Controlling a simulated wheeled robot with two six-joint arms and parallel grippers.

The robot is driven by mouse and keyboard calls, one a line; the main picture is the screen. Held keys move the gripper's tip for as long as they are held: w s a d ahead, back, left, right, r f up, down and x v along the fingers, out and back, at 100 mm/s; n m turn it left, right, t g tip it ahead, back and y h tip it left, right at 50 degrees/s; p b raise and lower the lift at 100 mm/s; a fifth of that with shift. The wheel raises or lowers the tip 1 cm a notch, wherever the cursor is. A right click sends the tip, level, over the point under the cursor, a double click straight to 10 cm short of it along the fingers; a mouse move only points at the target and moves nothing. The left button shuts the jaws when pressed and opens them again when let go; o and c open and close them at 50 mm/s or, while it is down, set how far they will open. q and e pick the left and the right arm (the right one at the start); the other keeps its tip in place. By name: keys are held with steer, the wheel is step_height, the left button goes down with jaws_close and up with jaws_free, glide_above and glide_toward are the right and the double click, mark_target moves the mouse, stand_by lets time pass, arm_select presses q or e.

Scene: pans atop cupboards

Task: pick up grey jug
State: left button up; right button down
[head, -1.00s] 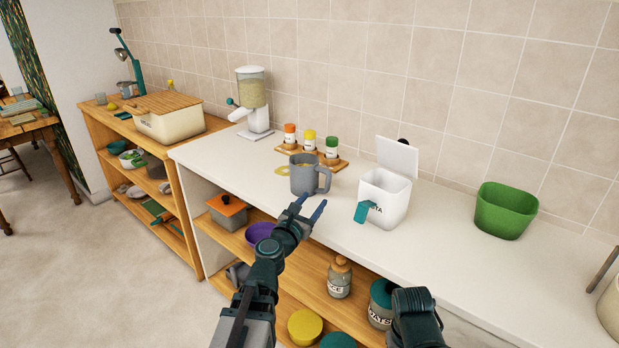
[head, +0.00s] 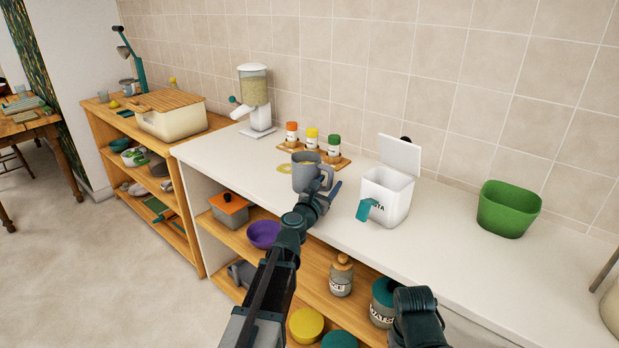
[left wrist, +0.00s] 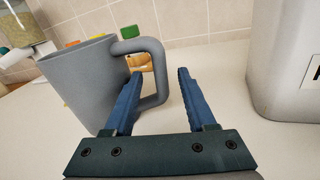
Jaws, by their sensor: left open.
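The grey jug (head: 304,177) stands upright on the white counter, with its handle toward the right. In the left wrist view the jug (left wrist: 85,85) fills the left side, and its handle (left wrist: 158,65) shows between my fingers. My left gripper (head: 328,192) is open at the near right side of the jug, by the handle. In the left wrist view its two blue fingers (left wrist: 157,78) are apart, the left one overlapping the handle's opening. I cannot tell whether they touch the handle. My right gripper does not show.
A white lidded canister (head: 387,197) with its lid up stands close to the right of the jug. Spice jars on a wooden rack (head: 342,161) are behind it. A dispenser (head: 255,105) stands back left, a green bin (head: 508,210) right. Counter between canister and bin is clear.

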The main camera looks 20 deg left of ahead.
arm_select(q)
steer(key=w, duration=0.4)
steer(key=shift+d+f, duration=0.2)
steer(key=shift+c, duration=0.2)
jaws_close()
stand_by(1.0)
